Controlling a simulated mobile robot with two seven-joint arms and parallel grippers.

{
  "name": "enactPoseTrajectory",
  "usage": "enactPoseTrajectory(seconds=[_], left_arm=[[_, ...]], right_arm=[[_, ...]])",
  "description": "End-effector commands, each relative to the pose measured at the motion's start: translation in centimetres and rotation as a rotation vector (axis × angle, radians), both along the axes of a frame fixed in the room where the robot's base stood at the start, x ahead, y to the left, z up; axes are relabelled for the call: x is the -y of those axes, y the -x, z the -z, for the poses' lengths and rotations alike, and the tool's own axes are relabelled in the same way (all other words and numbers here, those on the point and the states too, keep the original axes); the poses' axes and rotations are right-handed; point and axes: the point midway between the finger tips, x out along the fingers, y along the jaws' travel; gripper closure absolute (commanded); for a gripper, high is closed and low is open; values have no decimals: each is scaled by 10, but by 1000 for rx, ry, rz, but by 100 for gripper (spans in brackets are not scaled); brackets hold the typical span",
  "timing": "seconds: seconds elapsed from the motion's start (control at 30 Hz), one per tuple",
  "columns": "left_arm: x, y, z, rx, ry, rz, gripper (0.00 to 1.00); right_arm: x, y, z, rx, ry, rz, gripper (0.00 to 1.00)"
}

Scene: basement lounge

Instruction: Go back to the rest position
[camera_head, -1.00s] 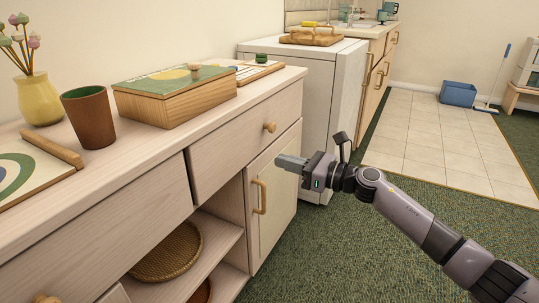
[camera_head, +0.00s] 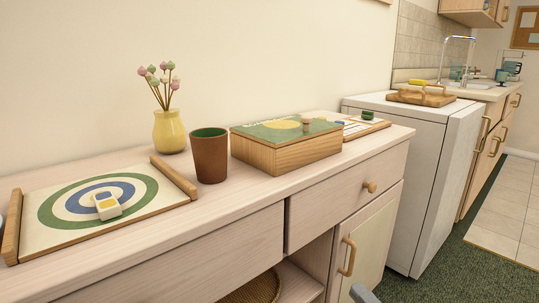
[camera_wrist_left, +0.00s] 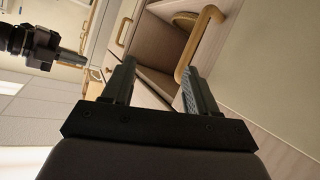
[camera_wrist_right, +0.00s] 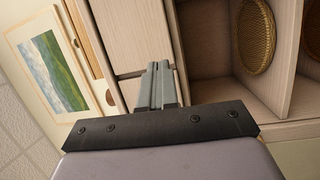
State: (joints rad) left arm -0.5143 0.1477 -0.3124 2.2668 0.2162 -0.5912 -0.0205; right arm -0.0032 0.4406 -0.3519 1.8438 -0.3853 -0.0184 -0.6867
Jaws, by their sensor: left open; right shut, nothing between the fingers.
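In the head view only a small grey tip of my right gripper (camera_head: 362,293) shows at the bottom edge, in front of the cabinet. In the right wrist view my right gripper (camera_wrist_right: 158,72) is shut with nothing between its fingers. It points toward the cabinet front with its open shelf (camera_wrist_right: 215,75). My left gripper is outside the head view. In the left wrist view my left gripper (camera_wrist_left: 160,75) is open and empty, with the cabinet and a wooden handle (camera_wrist_left: 199,42) beyond. A dark arm part with a gripper, probably my right one, shows at upper left there.
The cabinet (camera_head: 235,215) carries a target board (camera_head: 150,215), a yellow vase (camera_head: 169,132), a brown cup (camera_head: 210,160) and a wooden box (camera_head: 300,157). A wicker basket (camera_head: 252,289) sits on the open shelf. A white appliance (camera_head: 420,130) stands at right; green carpet (camera_head: 455,265) lies in front.

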Motion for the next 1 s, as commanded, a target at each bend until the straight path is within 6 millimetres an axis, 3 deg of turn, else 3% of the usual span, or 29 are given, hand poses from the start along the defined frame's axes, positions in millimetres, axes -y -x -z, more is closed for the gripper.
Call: enactPoseTrajectory(seconds=[0.2,0.47,0.53,1.0], left_arm=[[0,0,0,0,1,-1,42],[0,0,0,0,1,-1,42],[-4,0,-18,-7,-10,-10,42],[-38,10,-75,-62,-115,-84,42]], right_arm=[[-33,75,47,-536,-720,96,100],[-71,163,68,-1079,-1392,231,100],[-67,162,51,-1082,-1393,251,100],[-33,170,-6,-1044,-1331,392,100]])
